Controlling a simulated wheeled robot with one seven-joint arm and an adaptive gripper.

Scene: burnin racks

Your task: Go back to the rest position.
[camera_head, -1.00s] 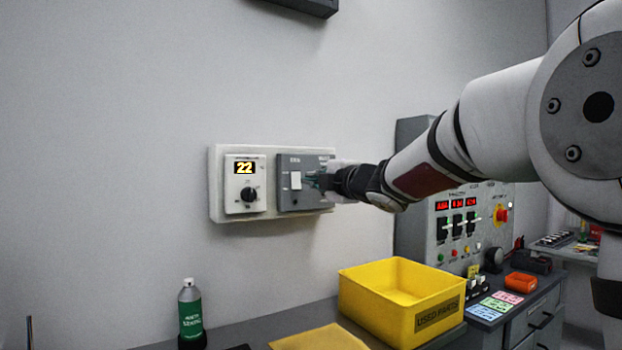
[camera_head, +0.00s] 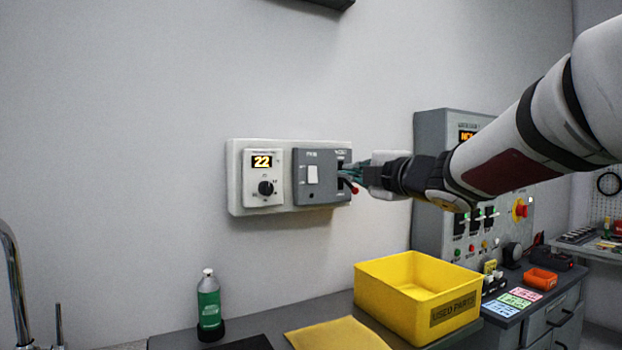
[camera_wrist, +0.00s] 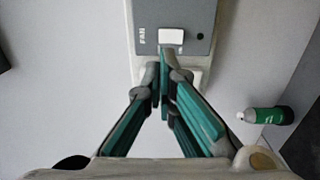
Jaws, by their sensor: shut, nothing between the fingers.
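My gripper (camera_head: 358,178) is at the right edge of the grey fan switch box (camera_head: 315,190) on the wall, with its fingers closed together and nothing seen between them. In the wrist view my gripper (camera_wrist: 163,82) points at the box (camera_wrist: 183,15), near its white rocker switch (camera_wrist: 171,36). Whether the fingertips touch the box cannot be told. A red-tipped lever (camera_head: 350,187) shows just below the fingers at the box's right side. Left of the box is a white dial unit (camera_head: 264,196) reading 22.
Below stand a yellow used-parts bin (camera_head: 402,310), a yellow mat (camera_head: 335,335) and a green-labelled bottle (camera_head: 209,302) on the dark counter. A grey control panel (camera_head: 428,200) with a red button stands behind my arm. A tap (camera_head: 15,280) is at far left.

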